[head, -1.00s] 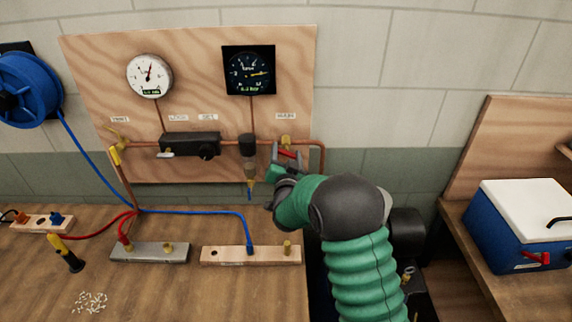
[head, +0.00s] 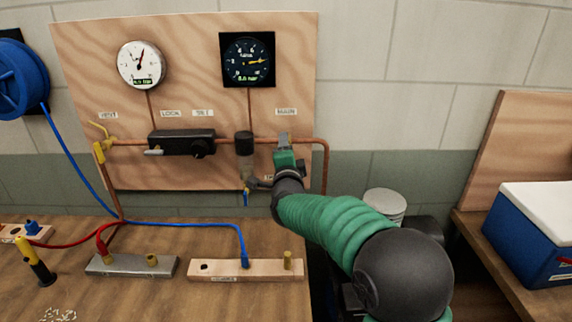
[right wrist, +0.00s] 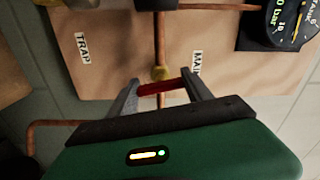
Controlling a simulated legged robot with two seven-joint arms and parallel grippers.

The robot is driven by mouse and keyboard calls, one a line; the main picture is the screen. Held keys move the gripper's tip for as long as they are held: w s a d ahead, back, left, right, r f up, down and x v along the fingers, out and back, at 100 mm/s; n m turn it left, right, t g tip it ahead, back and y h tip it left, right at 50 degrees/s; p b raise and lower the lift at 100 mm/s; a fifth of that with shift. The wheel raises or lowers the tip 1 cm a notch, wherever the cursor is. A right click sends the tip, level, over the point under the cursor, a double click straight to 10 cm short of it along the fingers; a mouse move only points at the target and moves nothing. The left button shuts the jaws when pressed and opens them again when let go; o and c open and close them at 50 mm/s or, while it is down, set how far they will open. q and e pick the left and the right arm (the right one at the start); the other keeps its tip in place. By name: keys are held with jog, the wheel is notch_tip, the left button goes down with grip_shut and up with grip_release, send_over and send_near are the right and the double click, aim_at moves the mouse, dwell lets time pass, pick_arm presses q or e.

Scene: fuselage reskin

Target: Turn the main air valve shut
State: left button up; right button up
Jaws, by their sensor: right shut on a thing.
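The main air valve is on the copper pipe under the MAIN label (head: 286,112). In the right wrist view its brass body (right wrist: 160,73) shows, with a red handle (right wrist: 158,87) lying crosswise between my fingers. My right gripper (right wrist: 160,82) is shut on the red handle. In the head view my right gripper (head: 284,140) reaches up to the pipe and hides the valve. The arm comes from the lower right. My left gripper is in neither view.
The plywood panel (head: 85,70) carries a white dial gauge (head: 141,65), a dark gauge (head: 247,60), a black lockout block (head: 182,142) and a filter bowl (head: 244,165) just left of my gripper. A blue hose (head: 180,224) crosses the bench. A blue cooler (head: 525,230) stands right.

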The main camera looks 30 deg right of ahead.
jog(key=shift+f+m+b, duration=0.25)
jog(key=shift+m+b, duration=0.95)
jog(key=shift+b, duration=0.05)
jog(key=o, duration=1.4)
jog(key=shift+d, duration=0.1)
jog(key=shift+c, duration=0.2)
jog(key=shift+r, duration=0.1)
jog(key=b+v, duration=0.1)
jog(key=v, duration=1.5)
jog(key=shift+s+a, duration=0.3)
